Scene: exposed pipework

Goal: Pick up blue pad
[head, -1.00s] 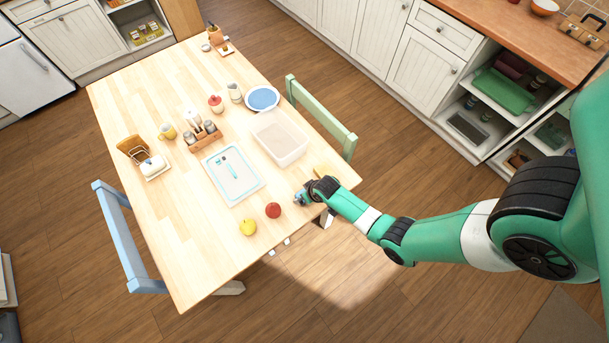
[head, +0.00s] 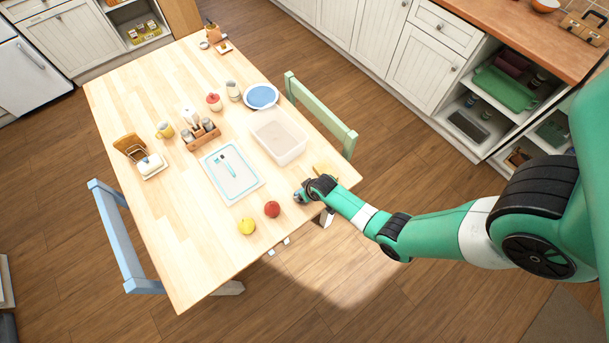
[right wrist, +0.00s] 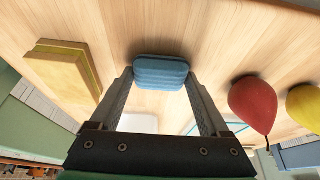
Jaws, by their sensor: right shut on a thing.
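The blue pad (right wrist: 160,72) is a small ribbed block, seen in the right wrist view between the fingertips of my right gripper (right wrist: 160,84). The gripper is shut on it, with one finger against each short side. The pad is at the table surface; I cannot tell whether it is clear of it. In the head view my right gripper (head: 300,196) is low over the table's right edge, and it mostly hides the pad. My left gripper is in neither view.
A clear bin (head: 280,150) and a white board (head: 230,186) are nearby. The table's near end is clear.

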